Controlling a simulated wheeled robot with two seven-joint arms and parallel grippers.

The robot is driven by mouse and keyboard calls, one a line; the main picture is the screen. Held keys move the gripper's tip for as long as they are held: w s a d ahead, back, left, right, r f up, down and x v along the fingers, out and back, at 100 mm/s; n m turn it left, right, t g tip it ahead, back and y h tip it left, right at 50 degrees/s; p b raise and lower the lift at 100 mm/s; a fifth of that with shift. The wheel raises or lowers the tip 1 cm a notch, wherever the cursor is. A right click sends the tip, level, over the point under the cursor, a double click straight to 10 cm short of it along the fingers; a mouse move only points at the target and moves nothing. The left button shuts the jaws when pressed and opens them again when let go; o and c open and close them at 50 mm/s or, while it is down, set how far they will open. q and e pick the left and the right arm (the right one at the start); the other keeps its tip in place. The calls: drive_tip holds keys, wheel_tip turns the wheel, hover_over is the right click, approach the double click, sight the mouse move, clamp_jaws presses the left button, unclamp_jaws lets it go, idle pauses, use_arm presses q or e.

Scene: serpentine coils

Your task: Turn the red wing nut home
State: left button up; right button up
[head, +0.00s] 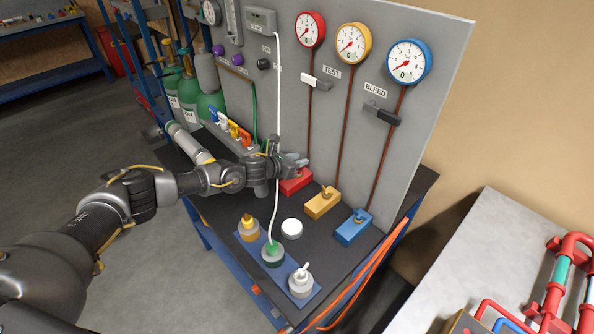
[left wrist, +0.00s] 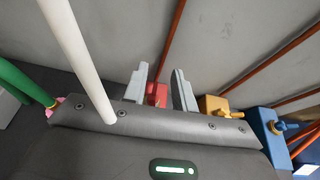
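The red block (head: 296,182) stands on the dark bench at the foot of the panel, under the red-rimmed gauge (head: 310,29). Its wing nut is hidden behind my left gripper in the head view. My left gripper (head: 299,162) is just above the red block. In the left wrist view the two grey fingers (left wrist: 162,91) stand apart, with the red block (left wrist: 157,94) showing between and beyond them. I cannot make out the wing nut there, nor any contact. My right gripper is not in view.
A white hose (head: 277,110) hangs close by my left gripper down to a green-topped fitting (head: 272,252). A yellow block (head: 322,204) and a blue block (head: 353,228), each with its own wing nut, stand to the right. A white round cap (head: 291,228) lies in front.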

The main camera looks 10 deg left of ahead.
use_arm(q)
drive_tip(key=s+d+r+b, duration=0.3)
drive_tip(key=s+r, duration=0.6)
drive_tip(key=s, duration=0.4)
drive_tip(key=shift+s+r+b, duration=0.3)
drive_tip(key=shift+s+r, duration=0.05)
drive_tip(key=shift+r, duration=0.05)
